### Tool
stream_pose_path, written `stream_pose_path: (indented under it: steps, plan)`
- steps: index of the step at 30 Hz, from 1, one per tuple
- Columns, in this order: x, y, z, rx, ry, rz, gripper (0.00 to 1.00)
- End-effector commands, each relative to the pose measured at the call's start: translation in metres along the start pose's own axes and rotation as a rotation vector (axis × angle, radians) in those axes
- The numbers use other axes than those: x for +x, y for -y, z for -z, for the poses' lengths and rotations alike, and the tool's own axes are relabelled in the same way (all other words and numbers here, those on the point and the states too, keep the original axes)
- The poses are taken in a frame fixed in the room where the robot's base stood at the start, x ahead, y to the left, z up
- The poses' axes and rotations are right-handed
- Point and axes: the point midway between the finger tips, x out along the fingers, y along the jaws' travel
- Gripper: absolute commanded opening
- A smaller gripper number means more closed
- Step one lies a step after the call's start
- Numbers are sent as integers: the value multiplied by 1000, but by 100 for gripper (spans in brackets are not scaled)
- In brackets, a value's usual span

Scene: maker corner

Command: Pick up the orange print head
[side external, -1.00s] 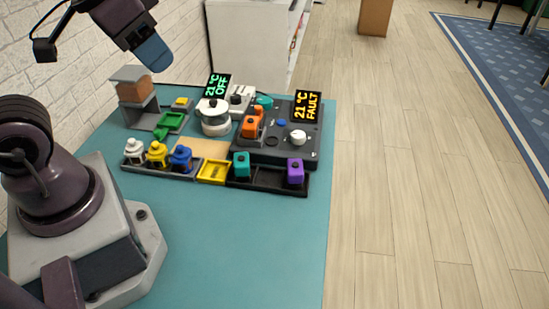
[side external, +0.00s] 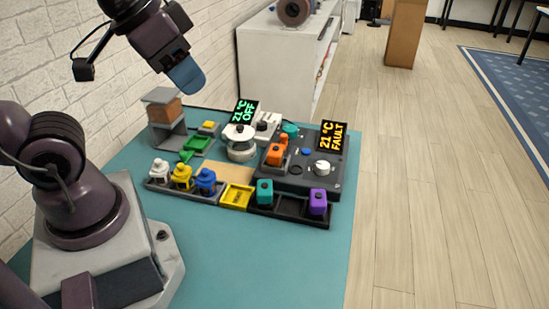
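The orange print head (side external: 276,153) stands upright at the left end of the dark grey station (side external: 303,182), close to the white pot-like unit. My gripper (side external: 187,76) is raised at the upper left, above and behind the left part of the table, well away from the orange head. Only one blue fingertip shows clearly, so I cannot tell whether the gripper is open or shut. Nothing is seen hanging from it.
White (side external: 160,170), yellow (side external: 182,177) and blue (side external: 205,182) heads stand in a front rack. Teal (side external: 265,192) and purple (side external: 318,202) ones stand farther right. A FAULT display (side external: 333,136) rises behind the station's knob (side external: 322,168). The teal tabletop (side external: 270,260) is clear in front.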

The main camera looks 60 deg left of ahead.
Motion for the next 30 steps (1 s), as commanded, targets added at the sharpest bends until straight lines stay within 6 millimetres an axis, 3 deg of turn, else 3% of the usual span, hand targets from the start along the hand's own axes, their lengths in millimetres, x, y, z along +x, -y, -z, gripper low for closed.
stream_pose_path:
  steps: [12, 16, 25, 30]
  plan:
    - [0, 0, 0, 0, 0, 0, 38]
    - [0, 0, 0, 0, 0, 0, 68]
    - [2, 1, 0, -5, 9, 3, 68]
    - [24, 8, 1, -36, 123, 12, 68]
